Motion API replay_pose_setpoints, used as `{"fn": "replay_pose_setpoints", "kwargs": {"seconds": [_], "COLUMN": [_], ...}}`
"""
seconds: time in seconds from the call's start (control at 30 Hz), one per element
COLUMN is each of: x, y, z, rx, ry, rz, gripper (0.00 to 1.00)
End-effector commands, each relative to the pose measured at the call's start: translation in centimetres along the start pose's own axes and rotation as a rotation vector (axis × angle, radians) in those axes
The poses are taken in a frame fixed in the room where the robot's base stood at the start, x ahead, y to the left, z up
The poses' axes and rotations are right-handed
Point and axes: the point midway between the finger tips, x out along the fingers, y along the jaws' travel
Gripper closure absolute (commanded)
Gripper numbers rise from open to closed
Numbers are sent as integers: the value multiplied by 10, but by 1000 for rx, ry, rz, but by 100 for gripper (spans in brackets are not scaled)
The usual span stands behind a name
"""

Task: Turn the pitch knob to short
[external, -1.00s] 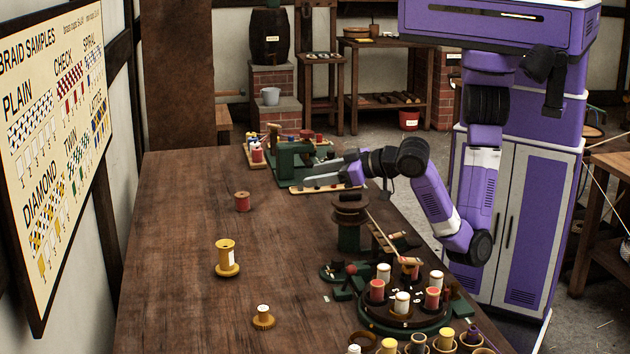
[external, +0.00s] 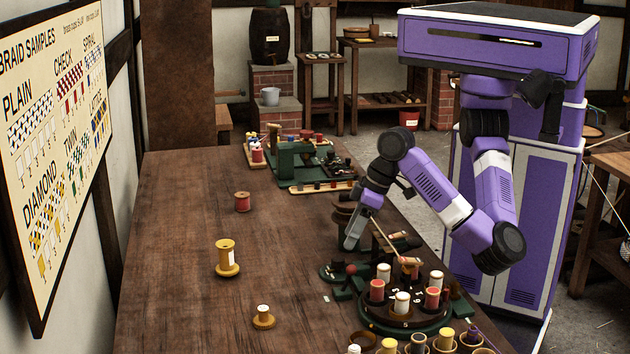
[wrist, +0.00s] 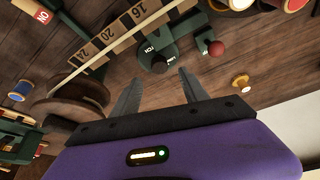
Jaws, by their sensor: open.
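A small dark round knob (wrist: 160,63) with a white mark on its face sits on a green housing (wrist: 151,32) in the wrist view. My gripper (wrist: 160,84) is open and empty, with one finger on each side just short of the knob in the picture. In the external view my gripper (external: 352,244) points down above the bench, just behind the green housing (external: 334,272). I cannot make out the knob's setting.
A red-ball lever (wrist: 215,47) is close right of the knob. A numbered scale strip (wrist: 120,30) and a dark wheel (wrist: 68,105) lie to the left. The bobbin carousel (external: 405,318) stands in front. The bench's left side is mostly free around several spools.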

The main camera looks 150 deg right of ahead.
Motion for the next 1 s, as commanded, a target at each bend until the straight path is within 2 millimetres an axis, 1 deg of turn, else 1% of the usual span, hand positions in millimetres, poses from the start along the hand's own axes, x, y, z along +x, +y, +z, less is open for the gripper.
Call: {"fn": "replay_pose_setpoints", "kwargs": {"seconds": [0.03,0.2,0.4,0.57,0.8,0.87,1.0], "x": [9,36,60,67,68,68,68], "y": [1,0,0,0,0,0,0], "z": [1,1,0,0,-1,-1,-1], "rx": [0,-1,0,1,1,1,1], "ry": [-2,0,1,3,3,3,3], "rz": [2,2,3,2,2,2,2], "gripper": [48,48,48,48,48,58,85]}}
